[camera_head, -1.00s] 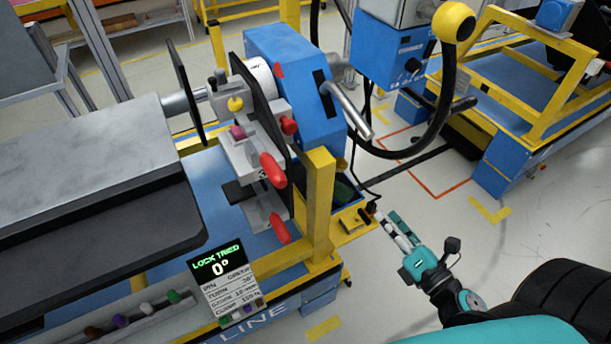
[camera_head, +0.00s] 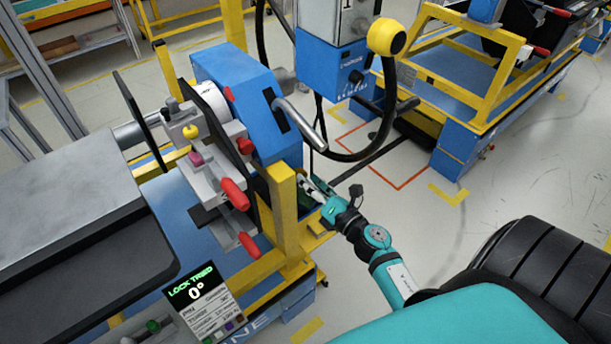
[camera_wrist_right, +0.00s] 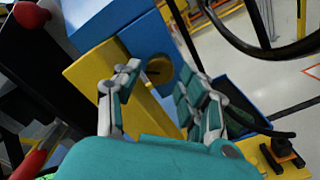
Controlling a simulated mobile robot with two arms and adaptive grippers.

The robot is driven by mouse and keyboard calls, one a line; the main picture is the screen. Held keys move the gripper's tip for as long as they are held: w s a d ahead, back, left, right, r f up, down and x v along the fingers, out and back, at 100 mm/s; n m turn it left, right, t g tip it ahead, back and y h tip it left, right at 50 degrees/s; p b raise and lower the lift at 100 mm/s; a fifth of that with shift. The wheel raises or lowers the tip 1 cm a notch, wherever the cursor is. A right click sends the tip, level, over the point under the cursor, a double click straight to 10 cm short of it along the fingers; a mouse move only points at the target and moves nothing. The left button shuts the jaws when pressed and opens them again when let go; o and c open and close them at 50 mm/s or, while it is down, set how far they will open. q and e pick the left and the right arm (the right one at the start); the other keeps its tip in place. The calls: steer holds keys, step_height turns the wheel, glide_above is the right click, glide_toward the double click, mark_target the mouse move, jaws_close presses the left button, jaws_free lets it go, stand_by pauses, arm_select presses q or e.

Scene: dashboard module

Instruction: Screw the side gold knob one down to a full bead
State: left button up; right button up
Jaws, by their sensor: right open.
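A round gold piece with a dark slot (camera_wrist_right: 159,70), which looks like the side gold knob, sits low on the blue housing beside a yellow post in the right wrist view. In the head view the post and my gripper hide it. My right gripper (camera_head: 311,184) is open and empty just right of the post. In the right wrist view its fingertips (camera_wrist_right: 157,78) appear on either side of the gold piece; I cannot tell whether they touch it. A small yellow ball knob (camera_head: 190,131) is on the fixture's front. My left gripper is not in view.
The yellow post (camera_head: 286,215) stands close left of my right gripper. A grey bar handle (camera_head: 301,124) juts out above it, and a black hose (camera_head: 374,140) curves behind. Red handles (camera_head: 235,193) stick out from the fixture.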

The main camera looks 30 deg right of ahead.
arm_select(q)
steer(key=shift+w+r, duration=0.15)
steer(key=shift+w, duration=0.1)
arm_select(e)
steer(key=shift+w, duration=0.85)
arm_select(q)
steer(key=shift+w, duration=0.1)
arm_select(e)
steer(key=shift+c, duration=0.3)
jaws_close()
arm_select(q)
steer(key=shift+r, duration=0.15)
